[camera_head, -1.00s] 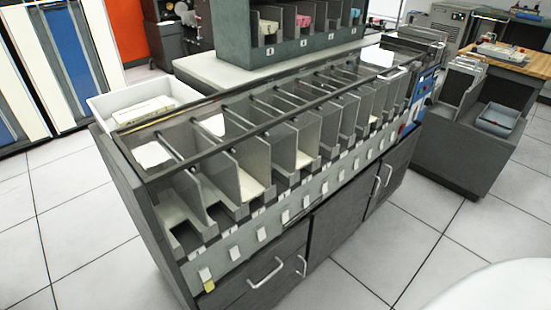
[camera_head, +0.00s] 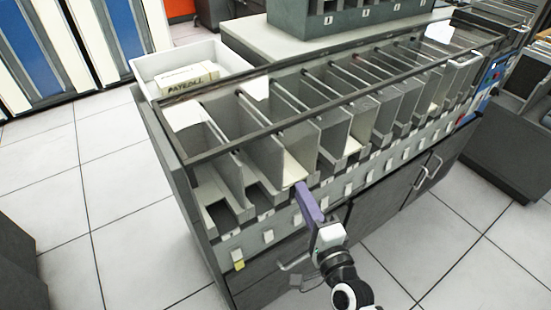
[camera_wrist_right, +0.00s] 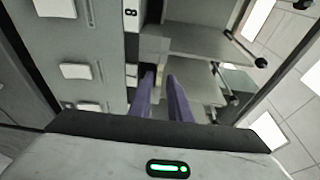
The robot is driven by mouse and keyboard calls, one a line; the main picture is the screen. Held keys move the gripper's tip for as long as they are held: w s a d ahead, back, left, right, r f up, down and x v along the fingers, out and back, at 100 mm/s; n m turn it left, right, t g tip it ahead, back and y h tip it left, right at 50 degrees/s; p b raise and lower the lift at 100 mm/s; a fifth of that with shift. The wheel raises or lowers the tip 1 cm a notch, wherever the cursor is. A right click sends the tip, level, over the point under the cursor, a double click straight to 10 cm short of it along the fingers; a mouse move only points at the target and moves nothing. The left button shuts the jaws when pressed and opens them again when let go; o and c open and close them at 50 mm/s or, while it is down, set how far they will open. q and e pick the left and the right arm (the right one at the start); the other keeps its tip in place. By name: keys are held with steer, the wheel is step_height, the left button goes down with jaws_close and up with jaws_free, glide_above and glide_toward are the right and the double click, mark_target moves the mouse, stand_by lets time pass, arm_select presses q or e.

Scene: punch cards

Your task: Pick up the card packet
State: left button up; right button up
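Pale card stacks lie in pockets of the grey card sorter (camera_head: 225,247). One card packet (camera_head: 293,168) shows in a pocket just beyond my right gripper (camera_head: 300,188). Another card packet (camera_head: 350,147) lies in a pocket further right. Which one the task means I cannot tell. My right gripper has purple fingers pointing up at the sorter's front edge. In the right wrist view its fingers (camera_wrist_right: 163,80) stand apart with a narrow gap and nothing visible between them. My left gripper is not in view.
A white tray (camera_head: 222,52) with card bundles marked PAYROLL (camera_head: 190,82) stands at the sorter's back left. Dividers and a dark top rail (camera_head: 330,110) bound the pockets. A grey pocket unit (camera_head: 340,20) stands behind. The floor (camera_head: 130,220) at left is clear.

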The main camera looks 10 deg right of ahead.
mark_target(293, 176)
steer(key=w, duration=0.7)
steer(key=shift+a, duration=0.35)
steer(key=shift+s, duration=0.1)
jaws_close()
